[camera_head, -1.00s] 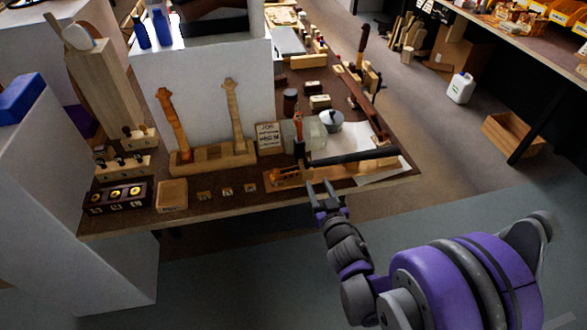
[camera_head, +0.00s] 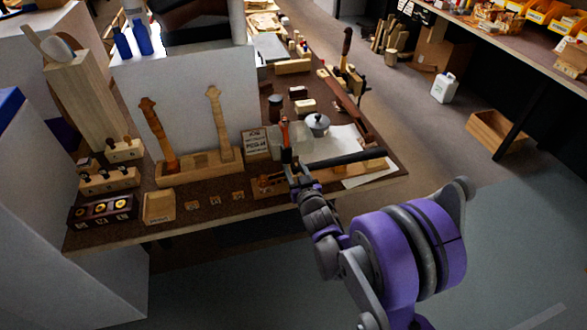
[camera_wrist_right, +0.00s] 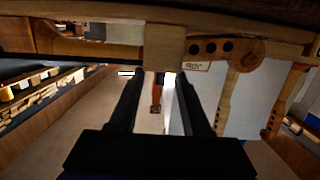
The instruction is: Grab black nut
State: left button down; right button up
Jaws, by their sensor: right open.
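I cannot pick out the black nut for certain in either view. Three small tan holders (camera_head: 214,200) lie in a row near the bench's front edge, too small to tell what they carry. My right gripper (camera_head: 293,174) is at the front edge of the bench, to the right of that row, by a low wooden block (camera_head: 265,186). In the right wrist view, which looks upside down, its two dark fingers (camera_wrist_right: 168,85) stand apart with nothing clearly held. An orange-handled tool (camera_wrist_right: 156,92) shows between them. My left gripper is not in view.
A small job sign (camera_head: 256,145), a neck stand (camera_head: 200,171) and a grey-lidded pot (camera_head: 317,121) stand behind. A dark box with gold rounds (camera_head: 100,210) is at the left. The bench's front edge (camera_head: 160,238) is close.

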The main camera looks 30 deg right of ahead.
grip_shut()
jog(key=shift+r, duration=0.1)
dwell(0.4)
